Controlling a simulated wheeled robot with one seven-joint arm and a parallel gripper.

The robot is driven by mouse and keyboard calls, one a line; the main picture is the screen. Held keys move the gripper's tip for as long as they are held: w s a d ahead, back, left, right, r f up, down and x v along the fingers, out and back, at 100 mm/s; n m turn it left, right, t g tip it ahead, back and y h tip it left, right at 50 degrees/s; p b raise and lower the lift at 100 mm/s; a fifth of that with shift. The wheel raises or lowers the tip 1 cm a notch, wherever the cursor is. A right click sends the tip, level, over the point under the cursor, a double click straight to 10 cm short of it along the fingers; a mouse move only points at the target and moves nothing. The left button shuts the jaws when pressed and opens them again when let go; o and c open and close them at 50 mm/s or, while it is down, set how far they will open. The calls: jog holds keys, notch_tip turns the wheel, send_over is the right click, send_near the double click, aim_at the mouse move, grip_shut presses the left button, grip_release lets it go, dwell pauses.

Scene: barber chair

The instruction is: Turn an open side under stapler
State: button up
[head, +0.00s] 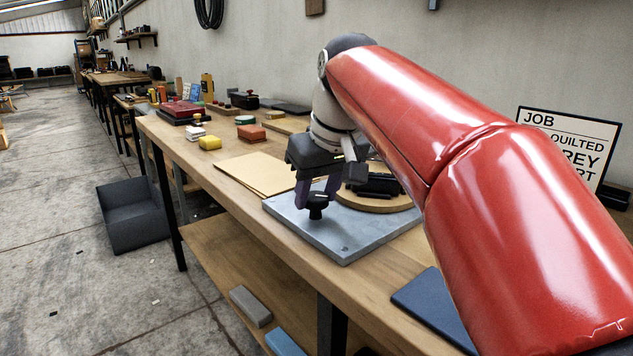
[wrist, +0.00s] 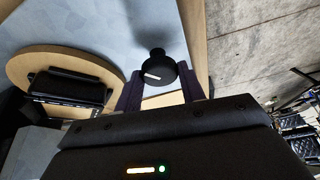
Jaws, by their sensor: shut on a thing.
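A black stapler-like device (head: 374,186) sits on a round wooden disc (head: 385,204) on a grey-blue plate (head: 343,246). My arm hides part of both in the head view. In the wrist view the black device (wrist: 70,88) lies on the wooden disc (wrist: 32,56), at the left. A black knob (head: 317,209) stands near the plate's front edge, left of the disc. It has a white line on its top in the wrist view (wrist: 160,68). My gripper (head: 318,193) points down and is shut on the knob, its purple fingers on either side (wrist: 160,85).
Folders (head: 254,172) lie on the bench left of the plate, with coloured blocks beyond. A dark blue pad (head: 430,305) lies in front, beside my red arm. A grey bin (head: 133,215) stands on the floor. A job sign (head: 565,135) leans at the right.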

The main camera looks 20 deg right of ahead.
jog(key=n+y, duration=0.1)
jog(key=n, duration=0.1)
jog(key=n+y+p, duration=0.1)
jog(key=n, duration=0.2)
jog(key=shift+w+d+n+g, duration=0.1)
jog(key=shift+d+n+g, duration=0.05)
jog(key=shift+n+g, duration=0.2)
jog(key=n, duration=0.2)
jog(key=n+g+y, duration=0.1)
jog(key=n, duration=0.1)
jog(key=shift+w+n+g, duration=0.1)
jog(key=shift+n+g, duration=0.15)
jog(key=shift+n, duration=0.1)
jog(key=o, duration=1)
jog(key=shift+c, duration=0.2)
